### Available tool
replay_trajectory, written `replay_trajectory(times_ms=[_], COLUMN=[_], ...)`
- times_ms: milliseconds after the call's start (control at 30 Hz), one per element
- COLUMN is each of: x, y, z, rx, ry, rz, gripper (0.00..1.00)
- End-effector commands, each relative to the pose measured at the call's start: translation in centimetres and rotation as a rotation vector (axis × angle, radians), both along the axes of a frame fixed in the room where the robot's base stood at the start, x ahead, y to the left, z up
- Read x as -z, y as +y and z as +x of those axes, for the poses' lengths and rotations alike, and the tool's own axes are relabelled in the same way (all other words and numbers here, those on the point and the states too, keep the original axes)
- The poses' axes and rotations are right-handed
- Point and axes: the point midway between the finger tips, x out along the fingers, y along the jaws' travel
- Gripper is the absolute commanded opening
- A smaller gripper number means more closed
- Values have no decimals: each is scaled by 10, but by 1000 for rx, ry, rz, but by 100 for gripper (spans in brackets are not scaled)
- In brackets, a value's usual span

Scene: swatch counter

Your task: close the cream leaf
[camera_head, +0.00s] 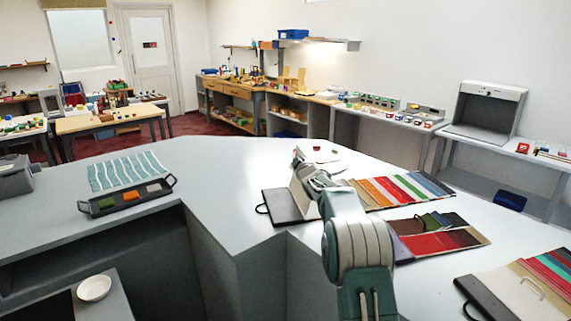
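A swatch book lies on the white counter (235,165), with a dark grey cover (284,207) flat at its left and striped colour swatches (400,188) at its right. A cream leaf (303,199) stands raised and tilted between them, partly hidden behind my arm. My gripper (300,158) is at the upper end of this leaf. Whether it touches the leaf, and whether its fingers are open or shut, I cannot tell. The swatch book's middle is hidden by my arm.
A board of red and dark swatches (440,240) lies right of my arm. Another swatch book with a cream panel (510,296) and wire handle lies at lower right. A black tray (128,203) and wavy-striped sheet (127,171) are at left. The counter between is clear.

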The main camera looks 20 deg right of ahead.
Motion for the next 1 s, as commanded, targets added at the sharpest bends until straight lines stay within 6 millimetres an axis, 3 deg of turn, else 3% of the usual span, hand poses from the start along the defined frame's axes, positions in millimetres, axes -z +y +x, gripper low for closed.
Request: replay_trajectory(times_ms=[33, 400, 700, 1000], x=[8, 23, 44, 63], y=[-9, -60, -96, -115], z=[0, -3, -5, -6], rx=[4, 5, 2, -1], ry=[11, -4, -4, -6], rz=[41, 368, 363, 362], gripper=[0, 0, 0, 0])
